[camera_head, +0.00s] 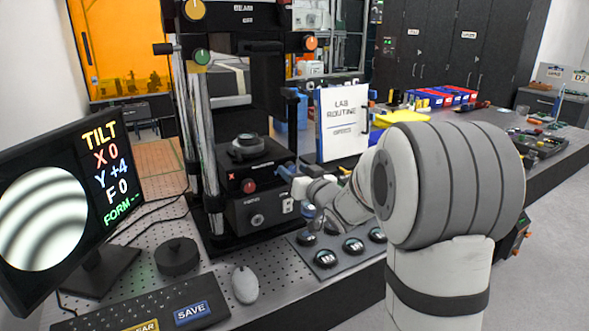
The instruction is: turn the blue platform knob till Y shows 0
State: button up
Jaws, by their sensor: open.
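The monitor (60,205) at the left reads TILT, X 0, Y +4, F 0, with FORM showing dashes. Beside the text is a round picture of curved grey fringes. The black platform (262,172) stands under the instrument column and carries a dark round part on top. A red knob (249,186) marked X is on its front. My gripper (289,173) is open at the platform's right side, reached from the right by my white arm.
A plate with several dark round pieces (353,246) lies below my wrist. A lab routine binder (343,122) stands behind the arm. A mouse (245,284), keyboard (150,306) and black puck (177,256) occupy the front left. Colored bins (455,95) lie at the back right.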

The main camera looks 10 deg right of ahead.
jog(key=shift+x, duration=0.8)
jog(key=c, duration=0.9)
jog(key=shift+d, duration=0.25)
jog(key=shift+c, duration=0.3)
jog(key=shift+a, duration=0.25)
jog(key=shift+f+b, duration=0.1)
jog(key=shift+b, duration=0.2)
